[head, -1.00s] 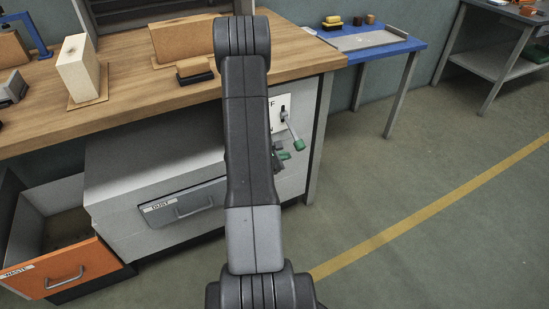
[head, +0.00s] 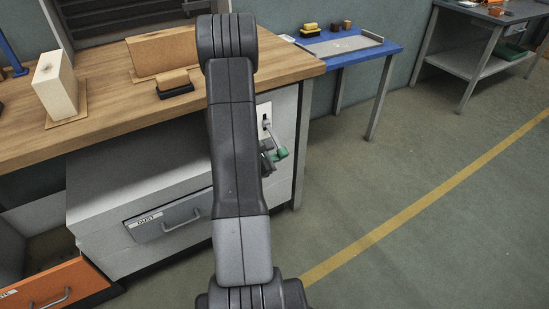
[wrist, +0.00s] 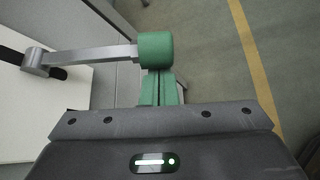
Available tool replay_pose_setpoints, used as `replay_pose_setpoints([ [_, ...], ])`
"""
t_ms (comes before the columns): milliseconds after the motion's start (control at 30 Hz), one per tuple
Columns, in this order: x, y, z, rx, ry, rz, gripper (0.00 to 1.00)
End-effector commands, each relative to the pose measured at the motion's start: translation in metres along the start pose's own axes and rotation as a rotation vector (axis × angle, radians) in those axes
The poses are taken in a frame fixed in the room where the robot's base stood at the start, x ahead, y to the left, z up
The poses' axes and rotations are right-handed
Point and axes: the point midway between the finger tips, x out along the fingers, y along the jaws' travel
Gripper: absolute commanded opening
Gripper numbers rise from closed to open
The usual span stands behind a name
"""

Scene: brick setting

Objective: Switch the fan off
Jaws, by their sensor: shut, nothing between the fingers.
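The switch is a grey lever (wrist: 90,55) with a green knob (wrist: 155,47), on a pale plate (wrist: 50,95) with a dark slot. In the head view the plate (head: 264,112) is on the bench's right end panel, and the lever slants down to the right to its knob (head: 282,153). My gripper (wrist: 161,76) has green fingers, shut and empty. Its tips are right at the near side of the knob; whether they touch cannot be told. In the head view my arm partly hides the gripper. I cannot make out the fan for certain.
A wooden workbench (head: 100,118) with a block and a brush stands at left, over a dust drawer (head: 165,222) and an open orange waste drawer (head: 55,290). A blue table (head: 350,55) stands behind. The floor (head: 400,160) at right is clear.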

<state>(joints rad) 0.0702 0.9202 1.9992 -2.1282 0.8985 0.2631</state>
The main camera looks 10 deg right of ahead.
Motion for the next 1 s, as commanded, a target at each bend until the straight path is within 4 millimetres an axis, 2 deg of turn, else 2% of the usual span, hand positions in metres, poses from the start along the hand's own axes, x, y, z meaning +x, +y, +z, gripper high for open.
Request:
replay_pose_setpoints([
  [467, -0.011, 0.002, 0.015, -0.090, 0.000, -0.061, 0.00],
  [1000, -0.045, 0.017, 0.064, -0.462, 0.000, -0.316, 0.00],
])
